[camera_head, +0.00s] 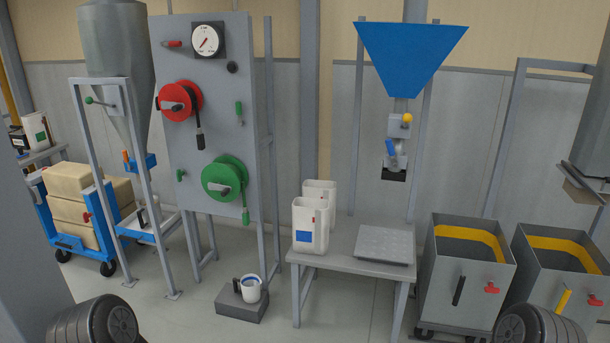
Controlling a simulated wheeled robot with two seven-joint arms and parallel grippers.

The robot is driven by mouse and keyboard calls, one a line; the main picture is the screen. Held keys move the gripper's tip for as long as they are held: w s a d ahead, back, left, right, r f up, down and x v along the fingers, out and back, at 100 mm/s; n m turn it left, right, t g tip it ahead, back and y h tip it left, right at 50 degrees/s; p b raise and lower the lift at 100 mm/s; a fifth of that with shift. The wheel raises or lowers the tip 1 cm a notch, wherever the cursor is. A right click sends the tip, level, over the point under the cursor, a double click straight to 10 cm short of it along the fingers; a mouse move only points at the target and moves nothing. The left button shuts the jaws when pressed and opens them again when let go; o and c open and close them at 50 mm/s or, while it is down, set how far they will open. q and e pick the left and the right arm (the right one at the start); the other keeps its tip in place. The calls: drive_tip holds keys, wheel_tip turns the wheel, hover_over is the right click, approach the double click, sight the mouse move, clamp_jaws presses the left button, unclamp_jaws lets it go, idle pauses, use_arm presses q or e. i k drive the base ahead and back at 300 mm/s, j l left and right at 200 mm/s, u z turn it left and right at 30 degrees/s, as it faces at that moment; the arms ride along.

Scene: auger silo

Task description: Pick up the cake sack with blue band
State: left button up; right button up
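Several tan sacks (75,207) lie stacked on a blue cart (44,213) at the left of the head view. I cannot make out a blue band on any of them. A post and the cart's frame hide part of the stack. Neither of my grippers is in view.
A grey bench (345,259) in the middle holds white jugs (309,227) and a flat metal plate (385,244). Grey bins (461,295) with yellow bands stand at the right. A hopper stand (118,112) and reel panel (232,95) stand right of the cart. A mug (250,290) sits low.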

sight(311, 216)
drive_tip(key=i+l+z, duration=0.2)
drive_tip(key=i, duration=0.75)
drive_tip(key=i+l+z, duration=0.25)
drive_tip(key=i, duration=0.75)
